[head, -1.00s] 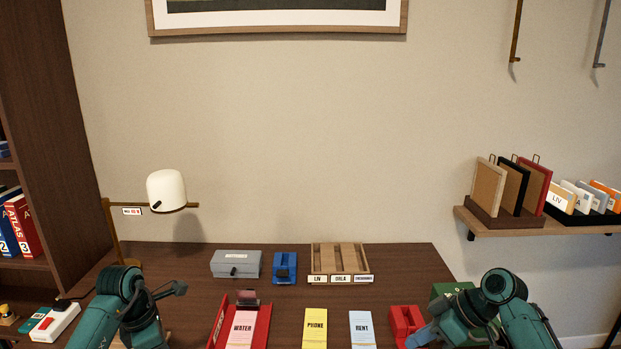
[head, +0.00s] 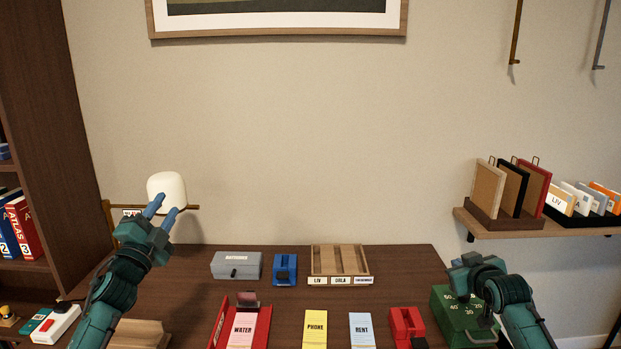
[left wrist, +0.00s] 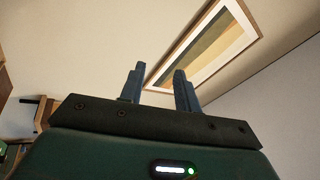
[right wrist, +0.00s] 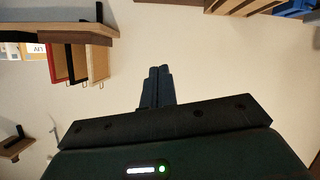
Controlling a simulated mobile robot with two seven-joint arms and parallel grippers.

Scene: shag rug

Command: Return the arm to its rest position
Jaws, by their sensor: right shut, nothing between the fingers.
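My left gripper (head: 166,207) is raised at the left of the head view, in front of the white lamp (head: 166,188). Its two blue fingers are apart with nothing between them, and they also show apart in the left wrist view (left wrist: 157,88). My right arm (head: 500,300) is folded at the right of the desk, in front of the green box. Its fingers are hidden in the head view. In the right wrist view my right gripper (right wrist: 159,74) has its fingers together, with nothing between them, against the bare wall.
The desk (head: 390,262) holds a grey box (head: 236,266), a blue stapler-like object (head: 285,269), a wooden sorter (head: 340,262), a red tray (head: 221,325), paper slips, a red holder (head: 406,322) and a green box (head: 462,325). A shelf (head: 540,226) juts out at right.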

